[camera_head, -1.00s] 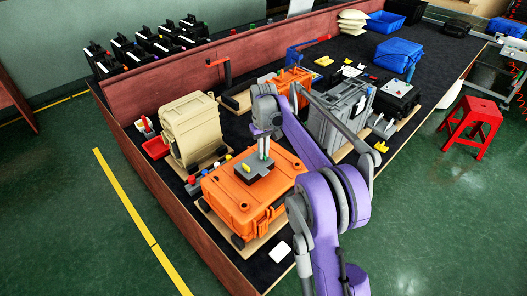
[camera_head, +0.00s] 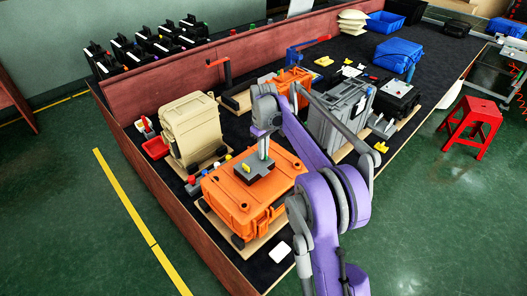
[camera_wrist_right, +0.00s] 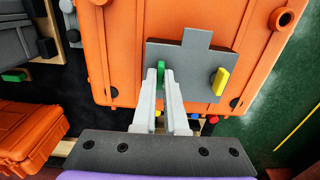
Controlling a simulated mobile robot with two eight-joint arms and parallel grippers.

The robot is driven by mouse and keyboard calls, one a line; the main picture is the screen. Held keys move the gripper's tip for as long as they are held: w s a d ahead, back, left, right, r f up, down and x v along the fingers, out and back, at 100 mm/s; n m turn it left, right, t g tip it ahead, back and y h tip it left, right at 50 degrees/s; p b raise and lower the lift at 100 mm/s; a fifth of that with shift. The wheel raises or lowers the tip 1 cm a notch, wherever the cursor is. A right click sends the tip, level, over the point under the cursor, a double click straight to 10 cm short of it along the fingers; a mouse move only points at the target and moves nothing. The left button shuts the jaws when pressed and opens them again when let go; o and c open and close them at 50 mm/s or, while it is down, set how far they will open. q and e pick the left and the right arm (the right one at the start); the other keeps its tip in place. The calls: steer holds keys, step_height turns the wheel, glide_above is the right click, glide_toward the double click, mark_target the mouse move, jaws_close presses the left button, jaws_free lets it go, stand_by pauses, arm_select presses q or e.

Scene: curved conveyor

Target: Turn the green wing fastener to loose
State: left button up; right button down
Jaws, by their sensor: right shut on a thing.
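The green wing fastener (camera_wrist_right: 160,70) stands on a dark grey plate (camera_wrist_right: 190,57) on top of the orange case (camera_wrist_right: 120,50). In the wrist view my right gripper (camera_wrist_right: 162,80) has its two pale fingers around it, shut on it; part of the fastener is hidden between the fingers. A yellow wing fastener (camera_wrist_right: 220,80) is on the right of the same plate, apart from the fingers. In the head view my right gripper (camera_head: 263,155) points down onto the plate on the orange case (camera_head: 240,205), where the fingers hide the green fastener. My left gripper is not in view.
A beige case (camera_head: 190,125) stands behind the orange case, and a grey case (camera_head: 338,110) behind my right arm. A red bin (camera_head: 155,148) is at the left. A red stool (camera_head: 472,130) stands on the floor at right.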

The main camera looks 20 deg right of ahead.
steer(key=c, duration=1)
jaws_free()
steer(key=shift+o, duration=0.2)
step_height(320, 180, up, 11)
steer(key=shift+p, duration=0.45)
steer(key=s+a+r+m+t, duration=0.15)
steer(key=s+a, duration=0.25)
steer(key=s, duration=0.4)
steer(key=s+a+f+m+t, duration=0.1)
steer(key=s+f, duration=0.5)
steer(key=s, duration=0.6)
steer(key=s+a+f+m+t, duration=0.1)
steer(key=s+a+f+t, duration=0.2)
steer(key=s, duration=0.9)
steer(key=a+f, duration=0.3)
